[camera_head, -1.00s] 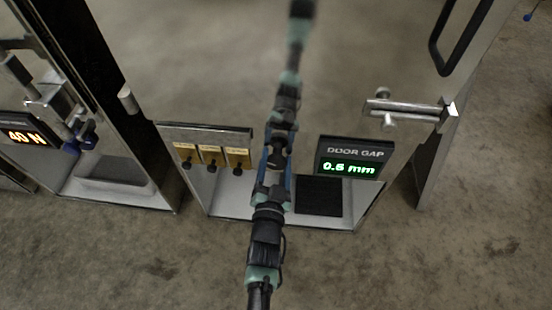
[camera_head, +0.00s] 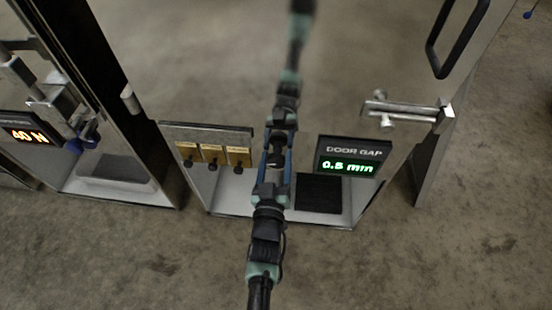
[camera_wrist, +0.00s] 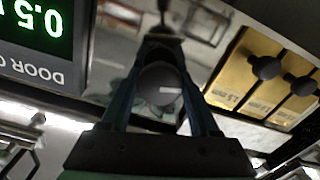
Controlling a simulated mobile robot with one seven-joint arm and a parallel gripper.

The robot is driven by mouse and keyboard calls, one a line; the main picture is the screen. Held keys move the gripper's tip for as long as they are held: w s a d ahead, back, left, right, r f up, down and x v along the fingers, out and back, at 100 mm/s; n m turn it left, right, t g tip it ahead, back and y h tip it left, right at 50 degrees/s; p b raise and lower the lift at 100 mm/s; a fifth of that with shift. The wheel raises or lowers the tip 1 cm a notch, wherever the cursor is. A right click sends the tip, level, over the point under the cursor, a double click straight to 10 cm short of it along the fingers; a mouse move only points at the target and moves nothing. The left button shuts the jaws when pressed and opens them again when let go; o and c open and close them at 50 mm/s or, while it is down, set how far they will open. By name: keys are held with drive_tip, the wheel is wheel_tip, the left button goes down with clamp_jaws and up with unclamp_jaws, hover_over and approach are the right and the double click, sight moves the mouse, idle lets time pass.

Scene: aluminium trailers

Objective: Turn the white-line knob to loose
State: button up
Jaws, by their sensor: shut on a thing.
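The dark grey round knob (camera_wrist: 160,90) with a short white line on its face shows in the middle of the wrist view. My gripper (camera_wrist: 160,72) is shut on it, one blue finger on each side. The white line lies nearly level in that picture. In the head view my gripper (camera_head: 276,150) reaches down at the panel between the brass plates and the door gap display, and my arm covers most of the knob there. The door gap display (camera_head: 347,166) glows green and reads 0.5 mm.
Several brass plates (camera_head: 211,154) with small black knobs stand left of my gripper. A black pad (camera_head: 318,193) lies on the tray at right. A metal latch bar (camera_head: 405,113) and an orange 40 N display (camera_head: 27,135) stand farther out. Open floor lies in front.

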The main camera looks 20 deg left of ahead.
drive_tip(key=shift+f, duration=0.1)
idle(0.4)
drive_tip(key=o, duration=1.4)
drive_tip(key=shift+c, duration=0.2)
drive_tip(key=p+v, duration=0.3)
drive_tip(key=v, duration=1)
drive_tip(key=shift+p, duration=0.35)
